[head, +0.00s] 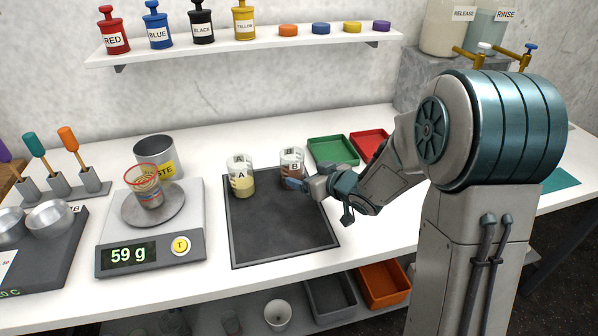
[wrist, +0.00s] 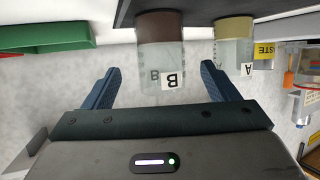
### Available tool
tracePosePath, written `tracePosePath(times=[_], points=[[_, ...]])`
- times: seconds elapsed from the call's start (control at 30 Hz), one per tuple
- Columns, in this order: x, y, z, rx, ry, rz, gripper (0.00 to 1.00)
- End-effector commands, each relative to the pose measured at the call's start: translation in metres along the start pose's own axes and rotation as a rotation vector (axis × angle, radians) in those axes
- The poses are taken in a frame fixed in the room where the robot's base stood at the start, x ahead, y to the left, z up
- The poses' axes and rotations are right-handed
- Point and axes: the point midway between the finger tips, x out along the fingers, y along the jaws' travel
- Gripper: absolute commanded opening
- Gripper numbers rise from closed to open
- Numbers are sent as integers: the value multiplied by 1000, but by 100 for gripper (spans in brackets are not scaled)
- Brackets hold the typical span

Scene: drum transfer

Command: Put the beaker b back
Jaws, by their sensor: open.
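Beaker B (head: 291,165) stands upright at the back right of the dark mat (head: 279,236), with brown contents. In the wrist view, which is upside down, beaker B (wrist: 161,68) sits between the finger lines, label facing me. My gripper (head: 291,184) is open, with its fingers at beaker B; the wrist view shows the two blue fingers (wrist: 160,86) spread wide. I cannot tell whether they touch the glass. Beaker A (head: 241,178), with pale yellow contents, stands to the left on the same mat and also shows in the wrist view (wrist: 234,50).
A scale (head: 152,243) reading 59 g holds a beaker with a red rim (head: 146,186). A waste can (head: 155,153) stands behind it. Green (head: 332,151) and red (head: 369,143) trays lie right of beaker B. A shelf (head: 260,43) of bottles hangs above. The mat's front is clear.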

Motion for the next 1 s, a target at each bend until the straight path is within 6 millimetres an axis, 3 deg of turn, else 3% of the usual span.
tracePosePath(times=[0.2, 0.5, 0.67, 0.83, 1.0], points=[[-33, 1, -1, 0, 1, 2, 81], [-45, 2, 0, -1, -5, 11, 81], [-62, 20, -3, -9, -70, 136, 81], [-111, 48, 1, 32, -232, 374, 81], [-173, 50, 18, 141, -425, 541, 81]])
